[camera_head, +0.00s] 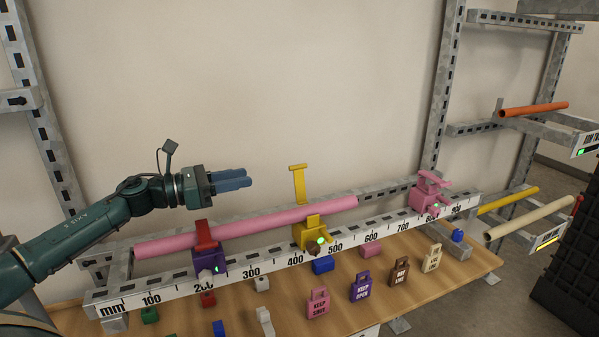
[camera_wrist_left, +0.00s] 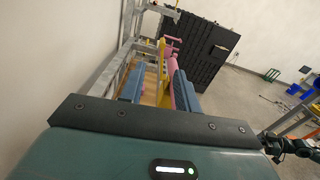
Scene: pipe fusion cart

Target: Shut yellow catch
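The yellow catch (camera_head: 298,185) stands upright, swung open above its yellow clamp body (camera_head: 312,236) near the 400 mark. A green light shows on that body. The raised catch also shows in the left wrist view (camera_wrist_left: 161,48), ahead between the fingers. A pink pipe (camera_head: 270,222) lies along the rail through the clamps. My left gripper (camera_head: 246,180) is above the pipe, left of the yellow catch and apart from it. Its two blue fingers (camera_wrist_left: 159,92) are spread and empty in the wrist view.
A purple clamp with a red catch (camera_head: 206,238) is left of the yellow one, and a pink clamp (camera_head: 430,192) is at the right. The numbered rail (camera_head: 350,243) runs in front. Coloured tags and blocks lie on the wooden table (camera_head: 385,312). Open space lies above the pipe.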

